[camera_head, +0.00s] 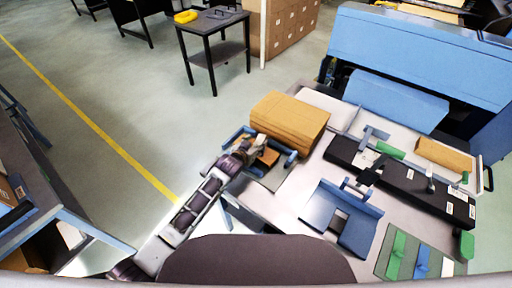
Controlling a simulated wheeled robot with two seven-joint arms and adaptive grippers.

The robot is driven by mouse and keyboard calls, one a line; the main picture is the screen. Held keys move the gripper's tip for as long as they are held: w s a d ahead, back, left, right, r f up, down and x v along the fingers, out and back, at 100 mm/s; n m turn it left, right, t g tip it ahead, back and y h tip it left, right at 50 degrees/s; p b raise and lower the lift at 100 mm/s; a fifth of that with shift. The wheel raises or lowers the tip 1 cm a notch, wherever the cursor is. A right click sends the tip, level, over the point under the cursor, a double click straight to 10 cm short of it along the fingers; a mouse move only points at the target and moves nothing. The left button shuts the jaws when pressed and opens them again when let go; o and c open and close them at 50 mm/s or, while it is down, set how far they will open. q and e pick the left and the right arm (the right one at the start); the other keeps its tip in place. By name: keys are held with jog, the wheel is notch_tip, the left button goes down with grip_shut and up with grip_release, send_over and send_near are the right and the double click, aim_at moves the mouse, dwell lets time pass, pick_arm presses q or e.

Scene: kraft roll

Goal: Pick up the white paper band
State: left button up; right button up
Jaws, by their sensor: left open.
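A small white strip (447,267), which looks like the white paper band, lies at the lower right. It sits beside a blue strip (421,262) and a green strip (397,254) on a dark green mat (383,264). My left gripper (260,146) is open, over a blue-sided holder (232,137) left of the table's middle. A small brown piece (268,157) lies in the holder just by the fingers; whether they touch it I cannot tell. The left gripper is far from the white strip. My right gripper is not in view.
A stack of kraft sheets (290,119) stands behind the holder. A blue cradle (343,214) and a long black device (408,185) lie between the left gripper and the white strip. A large blue machine (420,55) closes off the back.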

pick_arm(q)
jog(key=shift+c, duration=0.4)
jog(key=shift+s+f, duration=0.1)
jog(key=c, duration=0.7)
jog(key=shift+c, duration=0.2)
notch_tip(320, 180, up, 10)
dwell(0.3)
dwell(0.4)
